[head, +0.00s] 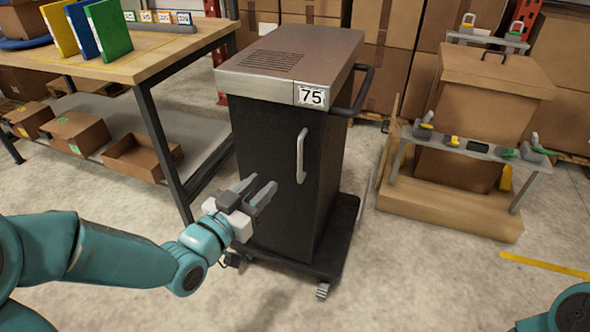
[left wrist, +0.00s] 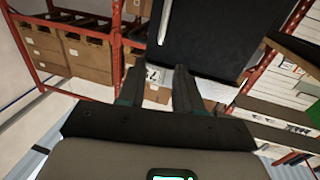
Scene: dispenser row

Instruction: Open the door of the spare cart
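The cart (head: 306,54) has a grey vented top, a black body and a label marked 75. Its black door (head: 268,145) looks shut, flush with the front. A silver vertical bar handle (head: 301,155) is on the door's right side; a silver bar also shows at the top of the left wrist view (left wrist: 165,20). My left gripper (head: 262,184) is open and empty in front of the door, left of and lower than the handle, apart from it. In the left wrist view its fingers (left wrist: 158,68) are spread with nothing gripped. My right gripper is out of view.
A wooden table (head: 160,52) with coloured binders and number cards stands left, boxes on its lower shelf. A wooden stand (head: 450,212) with a large carton is right. Stacked cartons (head: 395,25) are behind. Bare floor lies in front of the cart.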

